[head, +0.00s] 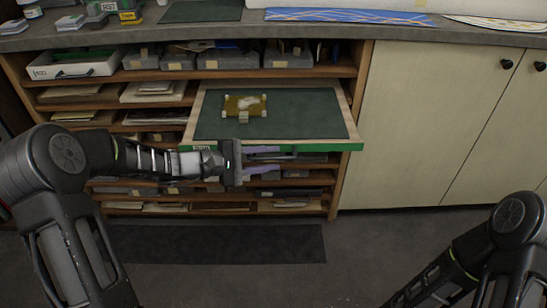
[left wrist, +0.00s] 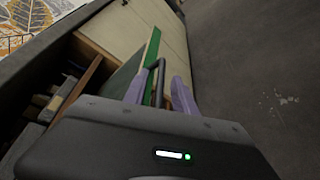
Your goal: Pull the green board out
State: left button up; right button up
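The green board (head: 300,110) sticks out of the wooden shelf unit, with a light wooden rim and a bright green front edge. In the left wrist view the green front edge (left wrist: 152,50) shows with a dark bar handle (left wrist: 159,78). My left gripper (head: 277,161) is at the front edge, its purple fingers pointing right. The fingers are apart, one on each side of the handle, with a gap visible in the left wrist view (left wrist: 162,82). The handle is not clear in the head view. My right gripper is out of view; only its arm shows at bottom right.
A small yellow piece with grey blocks (head: 245,105) rests on the board. Shelves with trays and papers (head: 155,92) lie to the left. Closed cream cabinet doors (head: 410,120) stand to the right. A dark counter (head: 310,30) runs above. The floor in front holds a dark mat (head: 220,243).

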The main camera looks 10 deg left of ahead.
pick_arm(q)
jog(key=v, duration=0.6)
jog(key=shift+s, duration=0.15)
jog(key=shift+a, duration=0.15)
